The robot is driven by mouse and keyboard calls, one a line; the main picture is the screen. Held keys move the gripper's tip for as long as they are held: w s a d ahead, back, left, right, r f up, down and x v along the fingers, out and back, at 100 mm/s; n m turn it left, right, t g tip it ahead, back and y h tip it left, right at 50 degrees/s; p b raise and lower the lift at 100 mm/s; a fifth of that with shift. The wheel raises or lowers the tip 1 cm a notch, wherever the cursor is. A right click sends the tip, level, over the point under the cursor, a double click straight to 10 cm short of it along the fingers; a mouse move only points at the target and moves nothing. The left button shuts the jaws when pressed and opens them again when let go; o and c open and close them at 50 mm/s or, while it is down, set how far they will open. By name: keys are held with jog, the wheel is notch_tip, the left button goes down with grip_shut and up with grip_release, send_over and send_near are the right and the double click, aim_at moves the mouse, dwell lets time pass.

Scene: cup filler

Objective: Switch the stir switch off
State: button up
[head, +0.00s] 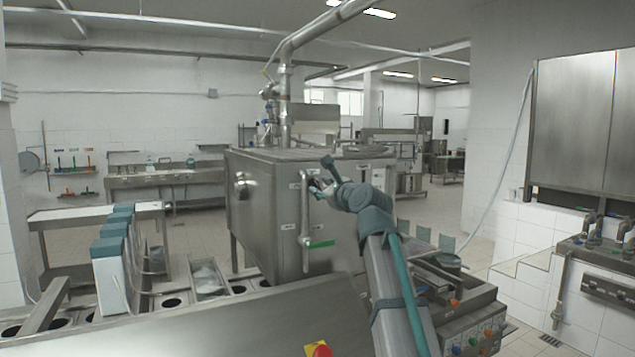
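My gripper (317,186) is at the front face of the large steel tank (262,205), near the top of a vertical pipe with small labels beside it. It is small and dark here, and I cannot tell whether its fingers are open, shut or touching anything. No switch can be clearly identified as the stir switch. Something small at the gripper may be hidden behind it. A control box (448,325) with several coloured knobs is at the lower right, below and right of my gripper.
A red and yellow button (318,349) is on the steel surface at the bottom. The vertical pipe (305,235) stands out from the tank front. Teal-topped dispensers (110,255) stand at left. A steel cabinet (585,125) hangs at right. Open floor lies behind.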

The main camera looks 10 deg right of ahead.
aim_at(316, 186)
jog(key=shift+x, duration=1.4)
grip_shut()
